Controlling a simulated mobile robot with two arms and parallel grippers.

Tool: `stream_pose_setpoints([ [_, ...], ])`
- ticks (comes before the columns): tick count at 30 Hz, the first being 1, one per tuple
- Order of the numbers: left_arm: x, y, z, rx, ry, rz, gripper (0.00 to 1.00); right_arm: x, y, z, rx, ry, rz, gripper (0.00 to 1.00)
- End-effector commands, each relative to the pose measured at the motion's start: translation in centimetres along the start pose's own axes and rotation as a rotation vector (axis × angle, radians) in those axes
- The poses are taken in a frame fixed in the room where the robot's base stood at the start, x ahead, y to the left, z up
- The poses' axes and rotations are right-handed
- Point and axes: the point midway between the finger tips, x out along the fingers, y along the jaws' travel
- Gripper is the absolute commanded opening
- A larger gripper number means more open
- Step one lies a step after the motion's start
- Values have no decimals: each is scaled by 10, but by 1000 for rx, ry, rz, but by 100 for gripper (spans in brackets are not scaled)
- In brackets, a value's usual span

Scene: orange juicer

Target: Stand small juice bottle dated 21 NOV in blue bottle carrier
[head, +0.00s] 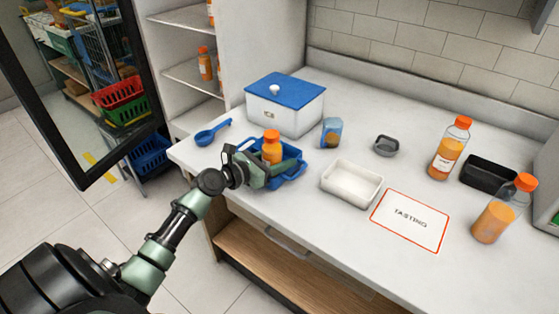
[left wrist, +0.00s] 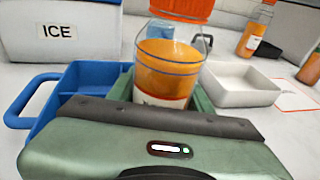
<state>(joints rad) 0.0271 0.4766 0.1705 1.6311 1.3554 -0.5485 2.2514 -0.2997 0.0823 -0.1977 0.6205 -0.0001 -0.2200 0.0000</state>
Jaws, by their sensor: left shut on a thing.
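A small juice bottle (head: 271,147) with an orange cap stands upright in the jaws of my left gripper (head: 265,172). In the left wrist view the bottle (left wrist: 168,75) is clear, with orange juice and a white label; its date is not readable. The blue bottle carrier (head: 292,169) is on the counter, around and behind the gripper; its blue wall and side handle also show in the left wrist view (left wrist: 32,96). The bottle is at the carrier, but its base is hidden by the gripper, so I cannot tell if it touches the carrier's floor. My right gripper is out of view.
A white ICE box (head: 284,108) with a blue lid stands behind the carrier. A blue scoop (head: 212,132) lies left, a white tray (head: 352,183) right. Two larger juice bottles (head: 448,150) (head: 503,210) stand farther right, near a TASTING mat (head: 410,221) and black tray (head: 488,174).

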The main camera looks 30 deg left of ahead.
Motion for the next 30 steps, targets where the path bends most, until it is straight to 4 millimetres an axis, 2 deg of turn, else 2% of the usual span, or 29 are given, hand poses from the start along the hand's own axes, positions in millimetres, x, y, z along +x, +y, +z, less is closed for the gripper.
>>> stream_pose_setpoints([
  [9, 1, 0, -14, -1, 16, 0, 0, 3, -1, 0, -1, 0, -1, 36],
  [10, 0, 0, -16, 0, 18, 0, 55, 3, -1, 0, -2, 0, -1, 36],
  [12, 0, 0, -16, 0, 20, -1, 72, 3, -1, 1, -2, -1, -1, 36],
  [19, 0, 0, -15, -3, 20, -2, 72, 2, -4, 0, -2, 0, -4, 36],
  [22, -1, 0, -8, -1, 20, -1, 72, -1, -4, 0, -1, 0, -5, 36],
  [26, -22, 0, -10, -4, 20, -1, 72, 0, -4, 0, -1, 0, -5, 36],
  [30, -54, 0, -8, -3, 16, -1, 72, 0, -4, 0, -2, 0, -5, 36],
])
